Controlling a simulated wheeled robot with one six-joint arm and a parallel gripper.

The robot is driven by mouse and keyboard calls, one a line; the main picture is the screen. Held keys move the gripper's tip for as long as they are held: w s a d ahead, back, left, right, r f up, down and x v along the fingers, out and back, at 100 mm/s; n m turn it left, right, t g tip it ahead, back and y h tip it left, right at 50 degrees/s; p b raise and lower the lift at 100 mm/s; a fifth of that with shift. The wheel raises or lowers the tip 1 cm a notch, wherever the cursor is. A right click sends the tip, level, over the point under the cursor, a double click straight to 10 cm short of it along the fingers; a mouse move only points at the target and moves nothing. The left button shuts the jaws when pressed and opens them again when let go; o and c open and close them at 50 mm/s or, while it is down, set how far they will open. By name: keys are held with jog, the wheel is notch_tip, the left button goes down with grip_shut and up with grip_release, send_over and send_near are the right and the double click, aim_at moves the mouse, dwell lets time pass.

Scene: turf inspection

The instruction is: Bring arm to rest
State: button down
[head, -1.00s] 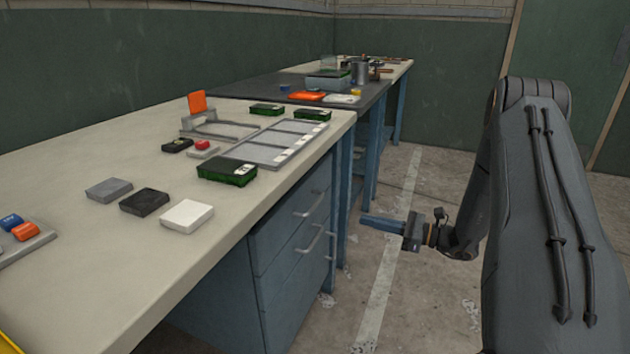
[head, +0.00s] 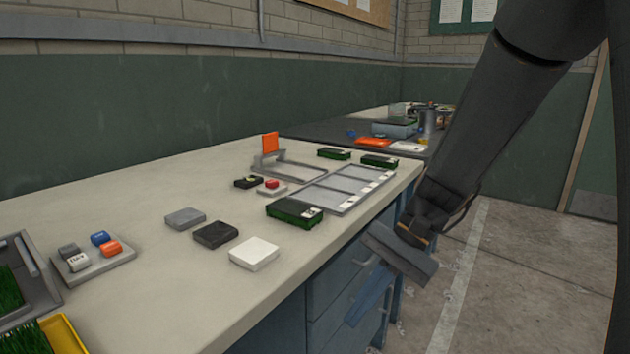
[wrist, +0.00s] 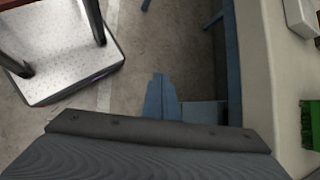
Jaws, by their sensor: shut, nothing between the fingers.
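My gripper (head: 368,298) hangs at the end of my dark arm, to the right of the pale bench (head: 330,225). In the head view it covers part of the blue drawer unit. Its blue fingers point down and to the left, and they are shut with nothing between them. In the wrist view the fingers (wrist: 160,98) are together over the floor, left of the bench edge (wrist: 275,70). I cannot tell how far they are from the drawers.
A darker table stands behind. Bare floor (head: 530,265) lies to the right.

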jog(key=s+d+r+n+t+h, duration=0.2)
jog(key=s+r+n+t+h, duration=0.15)
jog(key=s+n+h, duration=0.55)
jog(key=s+d+r+m+y+p, duration=0.1)
jog(key=d+r+p, duration=0.8)
jog(key=p, duration=0.9)
jog(key=shift+s+d+r+m+y+p, duration=0.3)
jog(key=shift+r+m+y+p, duration=0.1)
jog(key=shift+r+m, duration=0.15)
